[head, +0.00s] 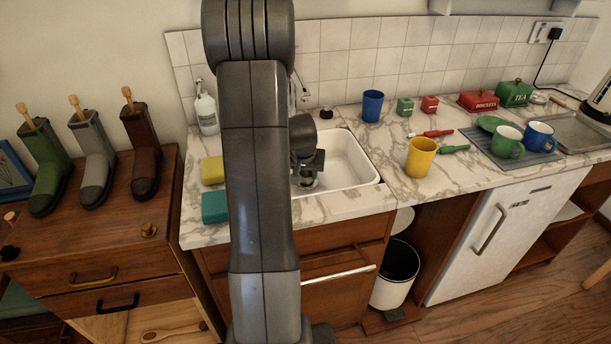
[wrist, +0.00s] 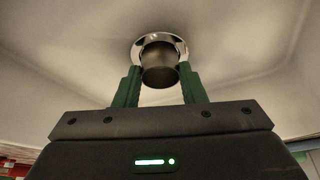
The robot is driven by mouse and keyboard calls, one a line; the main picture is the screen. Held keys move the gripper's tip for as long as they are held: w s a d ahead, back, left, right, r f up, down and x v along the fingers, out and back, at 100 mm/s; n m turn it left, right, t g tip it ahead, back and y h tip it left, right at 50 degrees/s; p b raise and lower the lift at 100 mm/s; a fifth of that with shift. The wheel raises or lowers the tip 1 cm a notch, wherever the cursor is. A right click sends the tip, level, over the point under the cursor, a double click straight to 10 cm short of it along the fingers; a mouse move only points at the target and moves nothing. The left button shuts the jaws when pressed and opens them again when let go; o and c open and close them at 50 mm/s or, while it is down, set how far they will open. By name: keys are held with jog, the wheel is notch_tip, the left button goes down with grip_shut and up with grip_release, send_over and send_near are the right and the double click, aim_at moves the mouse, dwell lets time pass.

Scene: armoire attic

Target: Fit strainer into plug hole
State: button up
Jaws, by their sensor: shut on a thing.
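My gripper (wrist: 159,84) reaches down into the white sink (head: 350,165). Its two green fingers are shut on a dark grey cylinder, which I take to be the strainer (wrist: 160,66). In the wrist view a shiny metal ring (wrist: 160,38) lies around the far end of the cylinder, against the sink floor. I cannot tell whether this ring is the plug hole's rim or the strainer's flange, nor whether the strainer is seated. In the head view my gripper (head: 308,174) is small and partly hidden behind my arm; the hole itself is hidden.
A yellow sponge (head: 212,170) and a teal block (head: 215,207) lie left of the sink. A soap bottle (head: 206,110) stands behind them. A yellow mug (head: 420,157) and blue cup (head: 372,105) stand to the right. The sink walls enclose my gripper.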

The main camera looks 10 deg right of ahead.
jog(key=shift+f, duration=0.45)
jog(key=shift+f, duration=0.1)
jog(key=shift+f, duration=0.15)
jog(key=o, duration=1)
jog(key=shift+r, duration=0.6)
jog(key=v, duration=1.1)
jog(key=shift+s+r+p, duration=0.1)
jog(key=shift+s+p, duration=0.1)
jog(key=shift+p, duration=0.15)
